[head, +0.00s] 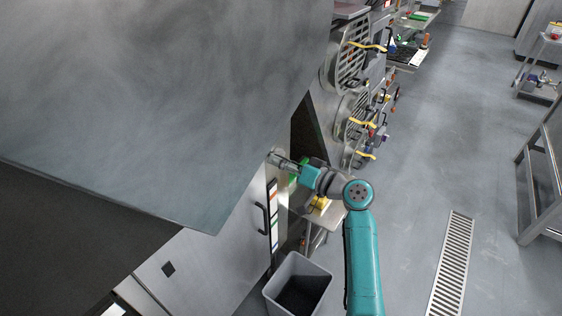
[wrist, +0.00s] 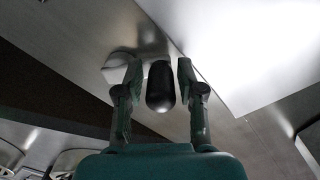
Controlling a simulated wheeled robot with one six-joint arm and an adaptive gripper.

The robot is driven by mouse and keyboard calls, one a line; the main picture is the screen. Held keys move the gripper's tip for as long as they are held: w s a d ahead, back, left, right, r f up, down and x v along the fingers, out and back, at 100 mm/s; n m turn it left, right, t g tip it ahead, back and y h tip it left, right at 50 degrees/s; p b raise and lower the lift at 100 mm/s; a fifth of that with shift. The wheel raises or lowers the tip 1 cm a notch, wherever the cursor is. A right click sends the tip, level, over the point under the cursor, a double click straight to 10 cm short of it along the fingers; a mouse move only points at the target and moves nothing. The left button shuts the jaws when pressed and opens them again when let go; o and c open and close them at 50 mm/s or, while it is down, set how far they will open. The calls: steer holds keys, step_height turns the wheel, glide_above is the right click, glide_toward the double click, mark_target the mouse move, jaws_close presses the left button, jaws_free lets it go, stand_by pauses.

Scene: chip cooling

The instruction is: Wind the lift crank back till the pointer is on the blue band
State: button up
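In the wrist view a black rounded crank grip (wrist: 160,86) stands between the two fingers of my gripper (wrist: 159,82). A narrow gap shows on each side, so the fingers appear open around it. A pale metal hub or arm (wrist: 122,66) shows behind the left finger. In the head view my gripper (head: 279,160) reaches the edge of the large grey metal panel; the crank is too small to make out there. An upright strip with coloured bands (head: 273,215) is below the gripper. I cannot tell where its pointer is.
The large grey panel (head: 150,90) fills the upper left. A black handle (head: 262,218) is beside the banded strip. A grey bin (head: 297,285) stands below my arm. Fans with yellow streamers (head: 352,60) line the machine beyond. The floor to the right is clear around a drain grate (head: 450,265).

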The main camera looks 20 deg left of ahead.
stand_by(0.3)
steer(key=v, duration=1.2)
step_height(320, 180, up, 2)
steer(key=s+a+m+t+h, duration=0.25)
steer(key=m+t+h, duration=0.2)
steer(key=m, duration=1.65)
steer(key=shift+g, duration=0.45)
steer(key=x, duration=1)
steer(key=shift+w+a, duration=0.1)
steer(key=shift+a, duration=0.05)
steer(key=shift+c, duration=0.2)
jaws_close()
